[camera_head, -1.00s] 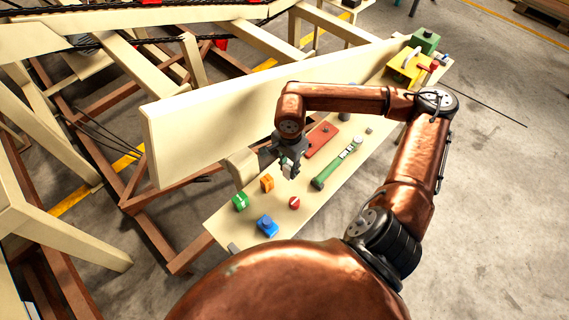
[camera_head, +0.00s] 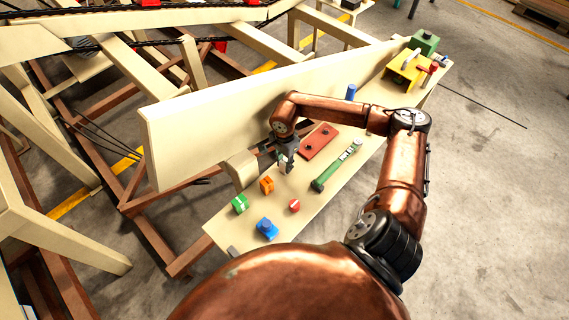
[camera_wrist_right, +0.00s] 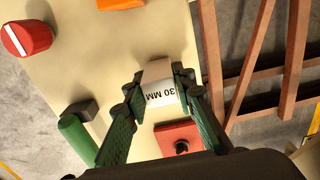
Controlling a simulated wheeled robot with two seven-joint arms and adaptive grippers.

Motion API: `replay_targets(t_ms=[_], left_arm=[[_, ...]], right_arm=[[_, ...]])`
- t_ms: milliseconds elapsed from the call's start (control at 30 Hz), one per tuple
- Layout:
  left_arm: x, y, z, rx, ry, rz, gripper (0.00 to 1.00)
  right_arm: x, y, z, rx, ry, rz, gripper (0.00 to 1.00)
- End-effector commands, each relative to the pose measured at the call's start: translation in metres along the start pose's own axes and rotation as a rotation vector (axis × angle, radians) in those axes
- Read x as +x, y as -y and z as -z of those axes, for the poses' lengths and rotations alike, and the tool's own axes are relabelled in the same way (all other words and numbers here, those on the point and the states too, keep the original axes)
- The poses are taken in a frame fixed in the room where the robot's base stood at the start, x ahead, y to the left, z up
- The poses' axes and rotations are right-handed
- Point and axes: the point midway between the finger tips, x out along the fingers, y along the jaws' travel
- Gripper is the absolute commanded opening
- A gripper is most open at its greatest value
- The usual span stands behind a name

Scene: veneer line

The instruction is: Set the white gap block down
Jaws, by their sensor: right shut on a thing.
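The white gap block (camera_wrist_right: 160,88), marked "30 MM", sits between the fingers of my right gripper (camera_wrist_right: 160,80) in the right wrist view. The fingers are shut on its two sides. In the head view my right gripper (camera_head: 286,160) points down, low over the cream bench top (camera_head: 320,202). The block (camera_head: 282,158) shows only as a small pale patch there. I cannot tell whether its underside touches the bench. My left gripper is not in view.
A tall cream board (camera_head: 220,120) stands behind.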

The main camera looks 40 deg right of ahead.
Motion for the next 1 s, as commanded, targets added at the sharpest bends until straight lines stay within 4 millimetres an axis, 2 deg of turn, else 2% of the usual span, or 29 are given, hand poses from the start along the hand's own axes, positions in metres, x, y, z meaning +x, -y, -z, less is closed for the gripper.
replay_targets(t_ms=[333,367,600,867,1000], left_arm=[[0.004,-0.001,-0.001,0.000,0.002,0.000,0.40],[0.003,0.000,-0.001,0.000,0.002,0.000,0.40],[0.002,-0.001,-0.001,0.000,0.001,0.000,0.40],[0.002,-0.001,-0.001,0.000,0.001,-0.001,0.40],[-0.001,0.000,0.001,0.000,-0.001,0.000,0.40]], right_arm=[[0.004,0.001,0.000,0.000,0.000,0.002,0.00],[0.003,0.000,0.000,0.000,0.000,0.001,0.26],[0.002,0.000,0.000,0.000,0.000,0.001,0.42],[0.001,0.000,0.000,0.000,0.000,0.002,0.42],[-0.008,0.001,0.000,0.000,-0.001,0.004,0.42]])
